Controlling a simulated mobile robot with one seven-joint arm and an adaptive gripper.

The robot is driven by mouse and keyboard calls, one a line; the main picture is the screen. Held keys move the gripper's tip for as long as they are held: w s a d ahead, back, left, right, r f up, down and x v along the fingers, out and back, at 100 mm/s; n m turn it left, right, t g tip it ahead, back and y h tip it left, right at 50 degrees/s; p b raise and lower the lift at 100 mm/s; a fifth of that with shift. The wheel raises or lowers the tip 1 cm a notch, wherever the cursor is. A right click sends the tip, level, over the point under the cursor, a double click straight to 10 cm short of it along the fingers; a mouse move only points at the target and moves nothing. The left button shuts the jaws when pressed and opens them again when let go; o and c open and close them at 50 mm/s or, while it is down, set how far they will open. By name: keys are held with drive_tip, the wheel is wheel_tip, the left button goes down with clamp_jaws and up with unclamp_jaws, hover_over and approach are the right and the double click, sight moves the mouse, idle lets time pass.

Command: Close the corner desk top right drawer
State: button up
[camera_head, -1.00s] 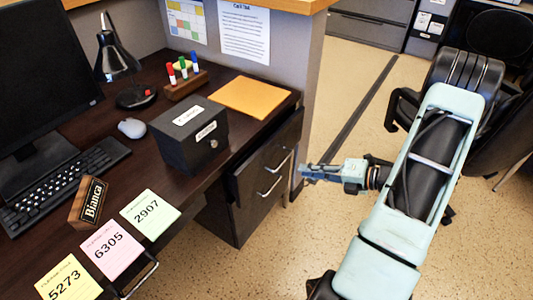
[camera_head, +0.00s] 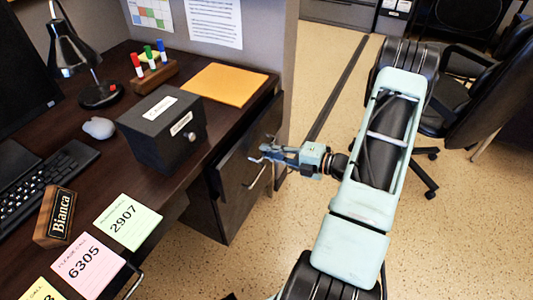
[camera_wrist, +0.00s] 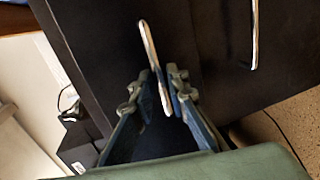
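The top right drawer (camera_head: 236,158) of the corner desk has a dark front under the desk's right end and appears to stand out a little from the cabinet. In the wrist view its dark front (camera_wrist: 95,45) fills the upper middle, with a slim silver bar handle (camera_wrist: 150,47). My gripper (camera_head: 262,152) is right at this front and covers the handle in the head view. In the wrist view the fingers of my gripper (camera_wrist: 162,85) are apart, one on each side of the handle's near end. Contact with the handle cannot be told.
The lower drawer handle (camera_head: 257,176) is just below my gripper. On the desk are a black box (camera_head: 160,130), an orange envelope (camera_head: 225,84), sticky notes (camera_head: 128,222) and a lamp (camera_head: 70,50). A black chair (camera_head: 465,95) stands at right. The floor (camera_head: 250,265) in front is clear.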

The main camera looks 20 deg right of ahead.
sight(257, 146)
drive_tip(key=shift+w+a+f, duration=0.1)
drive_tip(key=shift+w+a, duration=0.2)
drive_tip(key=shift+w, duration=0.15)
clamp_jaws()
drive_tip(key=x, duration=0.2)
drive_tip(key=r+p+x, duration=0.1)
drive_tip(key=x, duration=0.1)
drive_tip(key=shift+a, duration=0.1)
drive_tip(key=shift+w, duration=0.2)
unclamp_jaws()
drive_tip(key=shift+a, duration=0.1)
